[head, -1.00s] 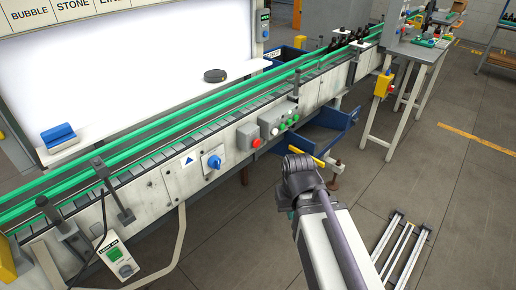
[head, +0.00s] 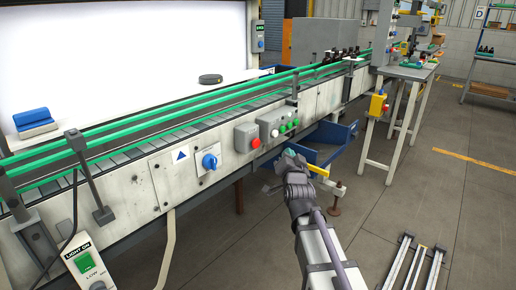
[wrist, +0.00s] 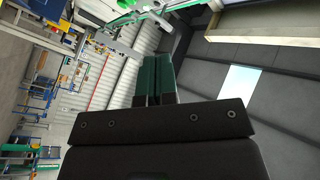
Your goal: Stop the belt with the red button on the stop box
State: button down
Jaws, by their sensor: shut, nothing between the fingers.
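A grey box with a round red button (head: 255,143) on its front is mounted on the side of the conveyor belt (head: 120,156), in the middle of the head view. My gripper (head: 289,154) is to the right of this box and apart from it, in front of the conveyor's lower side. In the wrist view the two green fingers (wrist: 155,78) of my gripper lie together, shut and empty. I cannot make out the red button in the wrist view.
Right of the red button sits a control box (head: 276,125) with green and white buttons; left is a blue rotary knob (head: 210,161). A blue bin (head: 325,142) is behind my gripper. A yellow box (head: 377,104) hangs on the bench. Dark bottles (head: 345,55) stand on the far belt.

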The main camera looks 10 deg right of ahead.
aim_at(255, 143)
jog(key=shift+w, duration=0.1)
jog(key=w+a, duration=0.5)
jog(key=w, duration=0.1)
jog(key=shift+w+a, duration=0.2)
jog(key=shift+a, duration=0.2)
jog(key=shift+w+a, duration=0.1)
dwell(2.0)
jog(key=shift+w+a, duration=0.2)
jog(key=shift+w+a, duration=0.3)
jog(key=shift+w, duration=0.05)
dwell(0.8)
jog(key=shift+s+d+f, duration=0.1)
jog(key=shift+s+d, duration=0.5)
jog(key=shift+s, duration=0.05)
